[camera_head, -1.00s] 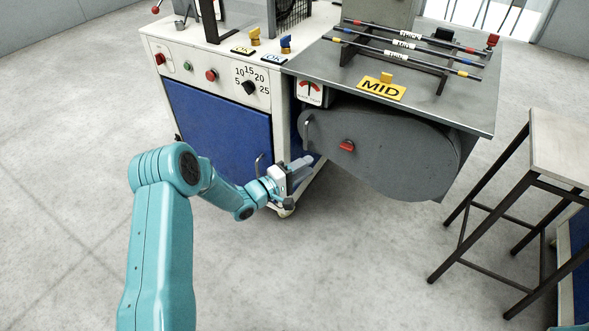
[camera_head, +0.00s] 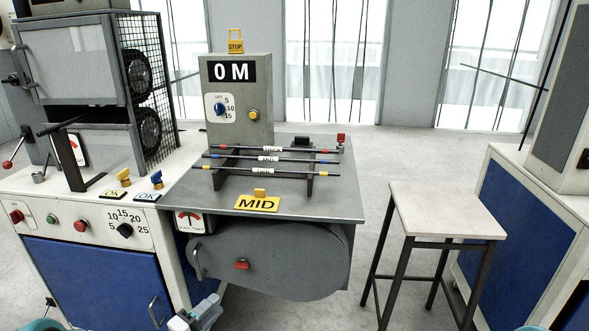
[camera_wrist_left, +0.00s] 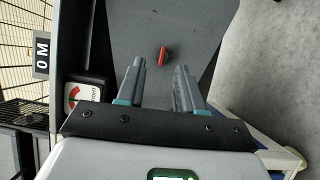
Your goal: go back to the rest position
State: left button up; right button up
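My left gripper (camera_head: 206,313) shows at the bottom edge of the head view, in front of the grey belt guard (camera_head: 290,262) with its red knob (camera_head: 242,264). In the left wrist view its two grey fingers (camera_wrist_left: 158,82) stand apart with nothing between them, so it is open and empty. The guard and the red knob (camera_wrist_left: 164,55) lie beyond the fingertips. Most of my left arm is below the head view. My right gripper is not in view.
A machine bench with a blue door (camera_head: 98,285) stands at left. The grey tabletop (camera_head: 335,208) carries several striped rods on a rack and a yellow MID sign (camera_head: 257,203). A stool (camera_head: 445,222) stands at right, near another blue-panelled bench (camera_head: 525,225). Bare floor lies between.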

pick_arm(q)
jog(key=s+d+f+g+y, duration=0.2)
jog(key=s+d+f+g, duration=0.4)
jog(key=s+d+f, duration=0.6)
jog(key=s+f+m+g+y, duration=0.1)
jog(key=s+f+m+g, duration=0.15)
jog(key=s, duration=0.45)
jog(key=s+d+f+m+g+y, duration=0.1)
jog(key=s+f+m+g, duration=0.1)
jog(key=s+m+g, duration=0.3)
jog(key=s+f+m+g+y, duration=0.1)
jog(key=s+f+m+g, duration=0.15)
jog(key=s, duration=0.55)
notch_tip(320, 180, up, 24)
jog(key=p, duration=2.3)
jog(key=shift+w+d+f, duration=0.15)
jog(key=shift+w+f, duration=0.1)
jog(key=shift+w, duration=0.1)
